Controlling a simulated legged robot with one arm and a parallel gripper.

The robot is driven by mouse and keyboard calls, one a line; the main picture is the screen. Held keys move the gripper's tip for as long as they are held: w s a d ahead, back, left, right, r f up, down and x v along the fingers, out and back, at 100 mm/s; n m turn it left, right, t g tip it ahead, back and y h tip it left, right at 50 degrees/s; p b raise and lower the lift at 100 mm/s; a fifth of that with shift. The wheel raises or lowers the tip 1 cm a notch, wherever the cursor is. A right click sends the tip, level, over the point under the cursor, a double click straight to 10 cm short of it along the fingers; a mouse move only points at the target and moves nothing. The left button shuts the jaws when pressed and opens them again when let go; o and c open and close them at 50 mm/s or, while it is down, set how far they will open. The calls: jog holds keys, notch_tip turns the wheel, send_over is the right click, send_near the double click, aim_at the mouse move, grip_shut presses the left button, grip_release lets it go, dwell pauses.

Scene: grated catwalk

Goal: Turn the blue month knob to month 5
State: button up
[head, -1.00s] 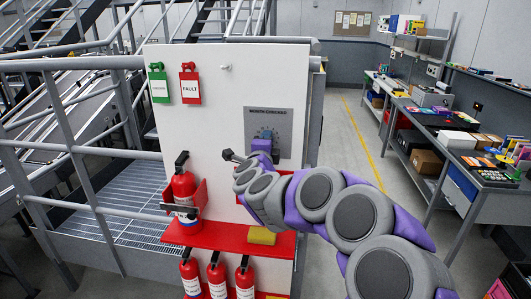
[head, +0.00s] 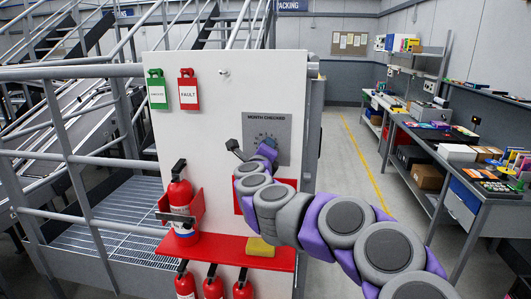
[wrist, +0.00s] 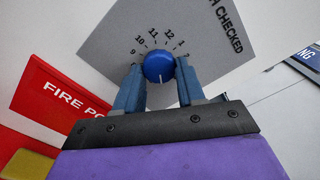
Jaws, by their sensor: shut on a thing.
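The blue month knob (wrist: 159,67) sits on a grey dial plate (wrist: 205,35) marked with month numbers. In the wrist view a white mark on the knob points toward the bottom of the picture. Numbers from 9 through 12 to 1 show above the knob; those lower down are hidden by the fingers and gripper body. My gripper (wrist: 159,84) is shut on the knob, one blue-grey finger at each side. In the head view the plate (head: 281,122) is upright on the white panel, and my gripper (head: 267,148) covers its lower part.
The white panel (head: 215,125) carries a green tag (head: 156,92) and a red FAULT tag (head: 188,92). A fire extinguisher (head: 181,200) stands on a red shelf (head: 215,240) beside a yellow block (head: 261,247). Railings are at left; a workbench (head: 470,180) is at right.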

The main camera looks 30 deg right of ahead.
jog(key=shift+a+f, duration=0.1)
jog(key=shift+f, duration=0.2)
jog(key=o, duration=1)
jog(key=shift+w, duration=0.15)
jog(key=shift+o, duration=0.2)
jog(key=shift+r, duration=0.15)
jog(key=p+v, duration=0.1)
jog(key=v, duration=1.6)
jog(key=shift+a, duration=0.1)
